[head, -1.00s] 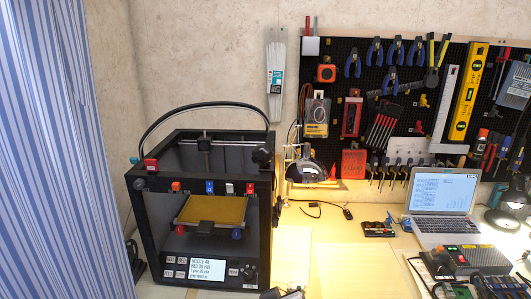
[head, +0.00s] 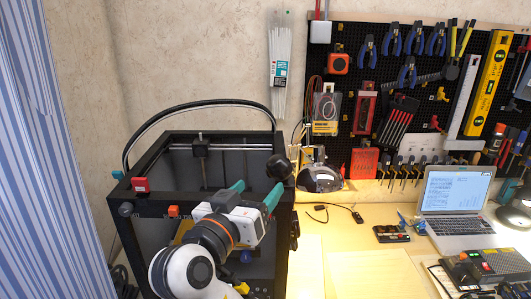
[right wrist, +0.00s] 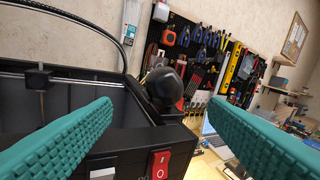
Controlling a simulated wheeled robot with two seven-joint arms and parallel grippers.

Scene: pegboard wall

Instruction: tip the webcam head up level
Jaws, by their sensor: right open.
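The webcam head (head: 279,167) is a dark rounded ball at the top right front corner of the black 3D printer (head: 160,190). It also shows in the right wrist view (right wrist: 163,88), between and beyond the two fingers. Its lens and exact tilt are hard to make out. My right gripper (head: 255,191) has teal ribbed fingers, spread open and empty, in front of and just below the webcam, apart from it. In the right wrist view the open fingers (right wrist: 160,107) stand left and right of the webcam. My left gripper is not in view.
A red rocker switch (right wrist: 160,164) sits on the printer's front frame, low between the fingers. A black cable arch (head: 190,108) rises over the printer. A pegboard of tools (head: 430,80) hangs behind. A laptop (head: 455,195) stands on the workbench at right.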

